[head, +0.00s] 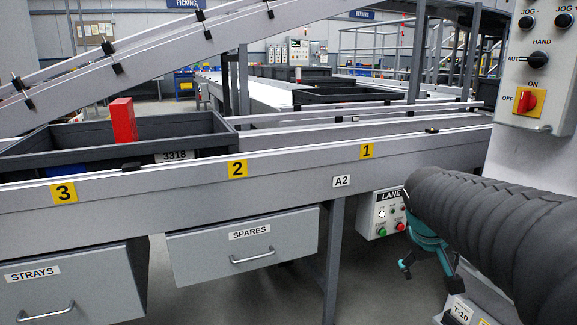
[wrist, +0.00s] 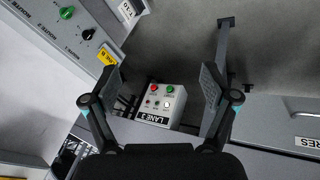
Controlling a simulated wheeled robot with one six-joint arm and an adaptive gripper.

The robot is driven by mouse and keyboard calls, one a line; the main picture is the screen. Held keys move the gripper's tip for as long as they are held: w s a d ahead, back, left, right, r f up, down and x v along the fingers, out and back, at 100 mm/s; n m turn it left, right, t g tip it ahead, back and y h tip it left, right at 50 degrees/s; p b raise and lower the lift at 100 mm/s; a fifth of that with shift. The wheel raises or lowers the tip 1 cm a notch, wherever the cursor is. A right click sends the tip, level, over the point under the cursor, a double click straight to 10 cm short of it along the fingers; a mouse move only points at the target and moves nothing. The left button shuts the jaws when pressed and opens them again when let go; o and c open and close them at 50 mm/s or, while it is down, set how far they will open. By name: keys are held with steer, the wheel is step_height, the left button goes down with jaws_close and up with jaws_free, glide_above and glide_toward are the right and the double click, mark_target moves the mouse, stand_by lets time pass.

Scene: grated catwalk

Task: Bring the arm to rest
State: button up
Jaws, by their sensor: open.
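My arm in its dark ribbed sleeve (head: 490,225) reaches in from the right in the head view. My gripper (head: 430,275) hangs at its end, teal and black, below the conveyor's side and in front of the lane control box (head: 378,214). The sleeve hides the box's right part. In the wrist view my gripper (wrist: 160,86) has its two fingers wide apart with nothing held between them. The box, marked LANE 3 (wrist: 160,104), shows beyond and between the fingers, with a red and a green button. I cannot tell the exact gap to it.
The conveyor rail (head: 300,165) runs across the front. Drawers SPARES (head: 245,245) and STRAYS (head: 70,290) hang below. A switch panel (head: 535,65) stands at right, above my arm.

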steer(key=s+a+y+p, duration=0.2)
steer(key=s+a, duration=0.4)
steer(key=s, duration=0.2)
steer(key=s+a+t+y+p, duration=0.1)
steer(key=s+a+y+p, duration=0.1)
steer(key=s+a, duration=0.4)
steer(key=s+p, duration=0.1)
steer(key=s, duration=0.2)
steer(key=shift+s+a+r, duration=0.2)
steer(key=shift+s+r, duration=0.05)
steer(key=shift+r, duration=0.15)
stand_by(0.7)
